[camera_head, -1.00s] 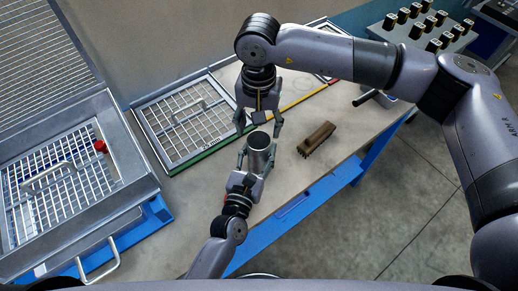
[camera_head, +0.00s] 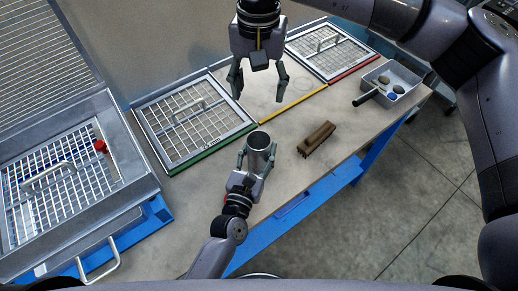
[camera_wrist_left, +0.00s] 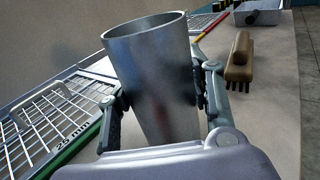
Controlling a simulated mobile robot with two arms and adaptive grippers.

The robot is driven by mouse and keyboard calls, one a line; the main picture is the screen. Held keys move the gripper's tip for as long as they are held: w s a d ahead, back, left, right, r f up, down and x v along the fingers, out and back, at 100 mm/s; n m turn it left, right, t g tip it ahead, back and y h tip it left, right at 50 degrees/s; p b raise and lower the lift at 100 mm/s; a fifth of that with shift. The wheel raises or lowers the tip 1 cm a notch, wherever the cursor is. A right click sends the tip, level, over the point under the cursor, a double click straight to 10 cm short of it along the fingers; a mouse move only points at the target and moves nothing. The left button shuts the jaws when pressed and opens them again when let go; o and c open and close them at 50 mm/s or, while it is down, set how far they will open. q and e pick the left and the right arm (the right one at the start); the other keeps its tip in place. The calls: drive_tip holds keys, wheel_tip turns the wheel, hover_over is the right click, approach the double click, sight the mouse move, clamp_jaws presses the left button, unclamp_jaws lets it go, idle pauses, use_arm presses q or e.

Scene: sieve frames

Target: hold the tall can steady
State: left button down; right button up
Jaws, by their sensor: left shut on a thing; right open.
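The tall can (camera_head: 259,145) is a grey metal cylinder with an open top, standing on the table. My left gripper (camera_head: 256,158) is shut on it, one finger on each side. In the left wrist view the can (camera_wrist_left: 152,75) fills the middle, between the fingers of my left gripper (camera_wrist_left: 160,100), and its rim leans slightly left in the picture. Its lower end is hidden behind my gripper. My right gripper (camera_head: 259,88) is open and empty, above and beyond the can, apart from it.
A brown brush (camera_head: 317,138) lies right of the can. A green-edged sieve frame (camera_head: 192,118) lies to the left, and a red-edged one (camera_head: 331,50) at the back. A sieve box (camera_head: 60,180) is far left.

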use_arm(q)
drive_tip(key=c, duration=0.7)
unclamp_jaws()
drive_tip(key=v, duration=1.2)
